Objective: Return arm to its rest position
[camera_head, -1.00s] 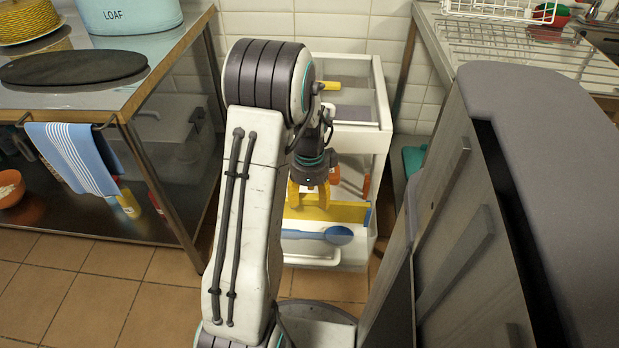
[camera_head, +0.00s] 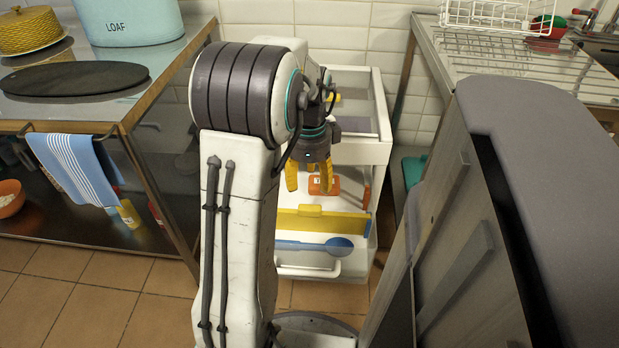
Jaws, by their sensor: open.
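My gripper (camera_head: 309,180) has yellow fingers that point down and stand apart, with nothing between them that I can see. It hangs in front of and above the white drawer cart (camera_head: 358,150). My arm rises large in the middle of the view and bends over at the top, hiding the cart's left side. An open lower drawer (camera_head: 310,270) of the cart holds a blue spoon-like item (camera_head: 338,246) and a yellow divider or board (camera_head: 322,222). An orange item (camera_head: 324,186) lies just behind the fingers.
A steel table (camera_head: 150,100) stands at left with a LOAF bin (camera_head: 128,20), a dark round board (camera_head: 72,79) and a hanging striped towel (camera_head: 74,165). A grey cabinet-like body (camera_head: 540,150) fills the right. A wire-rack counter (camera_head: 520,60) stands behind it. Tiled floor (camera_head: 90,300) is clear at lower left.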

